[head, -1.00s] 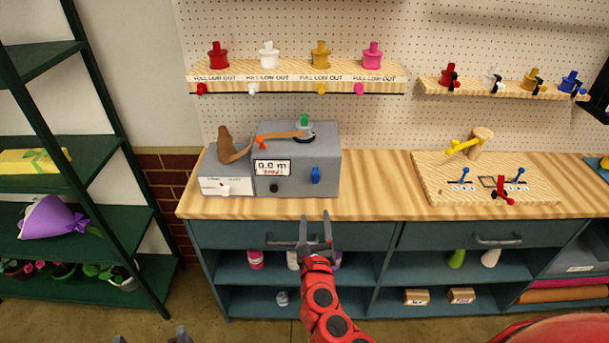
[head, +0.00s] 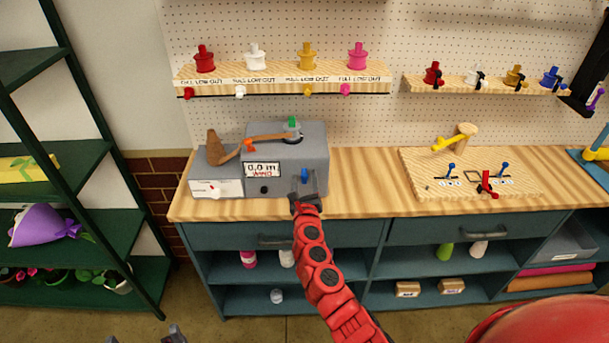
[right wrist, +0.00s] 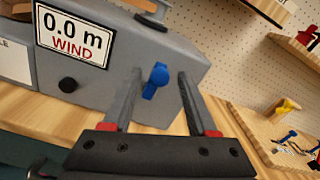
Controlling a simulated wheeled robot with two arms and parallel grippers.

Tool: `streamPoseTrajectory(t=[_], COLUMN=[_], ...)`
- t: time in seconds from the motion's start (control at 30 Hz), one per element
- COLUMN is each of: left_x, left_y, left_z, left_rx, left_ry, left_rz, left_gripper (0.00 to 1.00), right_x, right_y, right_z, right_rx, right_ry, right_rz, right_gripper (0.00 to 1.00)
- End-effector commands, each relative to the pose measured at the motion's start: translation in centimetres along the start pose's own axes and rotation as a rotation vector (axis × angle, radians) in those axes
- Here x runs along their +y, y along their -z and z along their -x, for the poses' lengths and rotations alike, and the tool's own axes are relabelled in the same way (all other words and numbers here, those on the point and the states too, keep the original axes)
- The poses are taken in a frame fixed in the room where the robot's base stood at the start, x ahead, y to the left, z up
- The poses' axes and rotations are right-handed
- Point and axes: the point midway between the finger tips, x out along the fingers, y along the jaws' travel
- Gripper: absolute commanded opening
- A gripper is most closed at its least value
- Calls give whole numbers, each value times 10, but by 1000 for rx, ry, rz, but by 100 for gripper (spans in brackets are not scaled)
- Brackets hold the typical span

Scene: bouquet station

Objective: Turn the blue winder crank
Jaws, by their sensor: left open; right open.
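The blue crank (head: 304,175) sits on the front face of the grey winder box (head: 314,152), right of its display (head: 262,169). In the right wrist view the crank (right wrist: 156,80) stands nearly upright, leaning slightly, and the display (right wrist: 72,33) reads "0.0 m WIND". My right gripper (head: 308,193) is open in front of the box. In the wrist view its two fingers (right wrist: 160,76) lie on either side of the crank, with gaps on both sides. I cannot tell how deep they reach around it. My left gripper (head: 145,336) is open at the bottom edge, far from the winder.
A black knob (head: 264,189) is on the box front. A brown and orange tool (head: 220,150) lies on the left part of the unit. A board with small levers (head: 470,180) lies on the bench to the right. A shelf with colored dispensers (head: 282,80) hangs above.

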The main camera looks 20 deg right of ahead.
Motion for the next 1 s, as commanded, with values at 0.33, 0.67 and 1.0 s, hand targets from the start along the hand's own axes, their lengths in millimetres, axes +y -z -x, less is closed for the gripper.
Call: streamPoseTrajectory(t=[0.33, 0.67, 1.0], left_x=[0, 0, 0], left_y=[0, 0, 0], left_z=[2, 2, 2], left_rx=[0, 0, 0], left_ry=[0, 0, 0], left_rz=[0, 0, 0], left_gripper=[100, 100, 100], right_x=[0, 0, 0], right_y=[0, 0, 0], right_z=[-20, -20, -20], right_rx=[0, -1, -1], right_ry=[-2, -2, -2], right_rz=[2, 1, 2], right_gripper=[58, 37, 0])
